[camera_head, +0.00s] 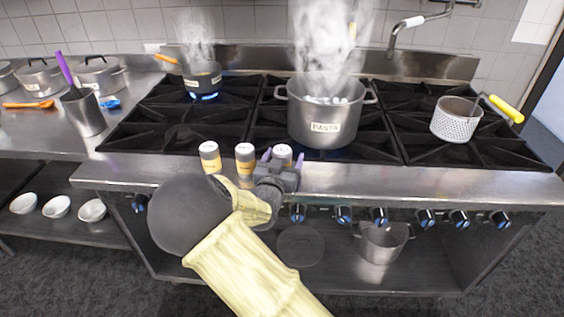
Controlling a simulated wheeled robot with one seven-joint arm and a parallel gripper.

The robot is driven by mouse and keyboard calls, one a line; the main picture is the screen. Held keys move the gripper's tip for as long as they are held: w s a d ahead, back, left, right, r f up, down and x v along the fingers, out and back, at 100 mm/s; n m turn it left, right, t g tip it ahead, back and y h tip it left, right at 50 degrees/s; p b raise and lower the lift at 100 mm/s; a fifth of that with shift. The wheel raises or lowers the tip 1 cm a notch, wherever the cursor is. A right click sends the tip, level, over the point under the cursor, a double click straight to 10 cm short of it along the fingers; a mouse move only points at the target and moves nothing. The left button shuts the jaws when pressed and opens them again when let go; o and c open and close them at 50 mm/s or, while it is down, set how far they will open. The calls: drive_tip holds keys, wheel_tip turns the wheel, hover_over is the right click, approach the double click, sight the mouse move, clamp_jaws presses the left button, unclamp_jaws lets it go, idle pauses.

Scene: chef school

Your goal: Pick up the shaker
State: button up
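Three shakers with white tops stand in a row on the stove's front ledge: a left shaker (210,158) and a middle shaker (245,160), both with yellow-brown labels, and a right shaker (282,152). My gripper (283,160) is at the right shaker, with its two purple-tipped fingers apart, one on each side of the shaker's top. A small gap shows at the right finger; contact at the left is unclear. The gripper body hides the lower part of the right shaker.
A steaming pasta pot (322,115) stands on the stove close behind the shakers. A small steaming pan (203,80) is at back left, a perforated strainer basket (456,120) at right. Stove knobs (344,214) line the front below the ledge. The ledge is clear to the right.

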idle(0.4)
drive_tip(key=c, duration=1.2)
drive_tip(key=shift+r, duration=0.15)
wheel_tip(320, 180, up, 10)
drive_tip(key=shift+f+p, duration=0.1)
drive_tip(key=shift+p, duration=0.3)
wheel_tip(320, 180, up, 5)
drive_tip(key=p, duration=0.4)
